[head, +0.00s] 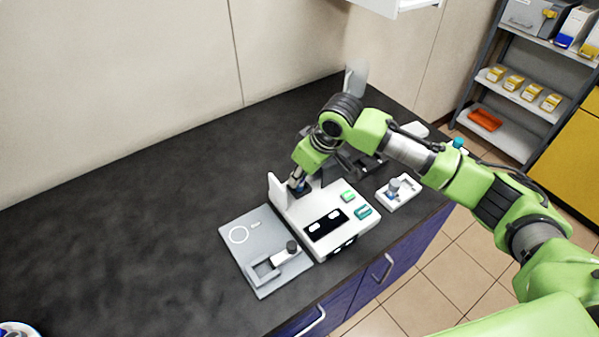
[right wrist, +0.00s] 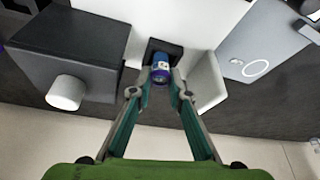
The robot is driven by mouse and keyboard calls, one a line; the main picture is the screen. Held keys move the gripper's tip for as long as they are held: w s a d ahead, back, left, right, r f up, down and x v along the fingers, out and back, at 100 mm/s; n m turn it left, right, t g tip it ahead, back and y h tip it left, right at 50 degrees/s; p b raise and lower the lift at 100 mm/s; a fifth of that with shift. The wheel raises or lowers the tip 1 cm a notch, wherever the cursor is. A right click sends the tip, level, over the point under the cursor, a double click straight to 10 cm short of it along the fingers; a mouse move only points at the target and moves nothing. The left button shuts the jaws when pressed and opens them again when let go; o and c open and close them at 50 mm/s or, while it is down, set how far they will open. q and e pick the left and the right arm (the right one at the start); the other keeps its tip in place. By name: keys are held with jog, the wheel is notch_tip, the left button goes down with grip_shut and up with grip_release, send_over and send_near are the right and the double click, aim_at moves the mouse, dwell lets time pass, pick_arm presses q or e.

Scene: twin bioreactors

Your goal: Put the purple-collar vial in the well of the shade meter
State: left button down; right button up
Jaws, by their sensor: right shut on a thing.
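The shade meter (head: 322,228) is a white box on the dark bench, with a dark display and green buttons. Its raised white flap (head: 277,191) also shows in the right wrist view (right wrist: 208,84). My right gripper (right wrist: 160,82) is shut on a blue and purple vial with a pale label (right wrist: 161,67). The vial's far end is at the dark square well (right wrist: 157,46) of the meter; I cannot tell how deep it sits. In the head view my right gripper (head: 299,187) is at the meter's back part, beside the flap. My left gripper is not in view.
A grey plate (head: 240,262) with a white ring and a dark-knobbed piece lies left of the meter. A small white holder (head: 388,205) with a grey-blue piece stands to its right. A dark device (right wrist: 68,50) with a white knob is close by.

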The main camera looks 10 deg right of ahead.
jog(key=o, duration=0.9)
jog(key=shift+f, duration=0.15)
jog(key=shift+c, duration=0.2)
jog(key=shift+r, duration=0.45)
jog(key=b+v, duration=0.1)
jog(key=v, duration=1)
jog(key=shift+s+r, duration=0.15)
jog(key=shift+d, duration=0.15)
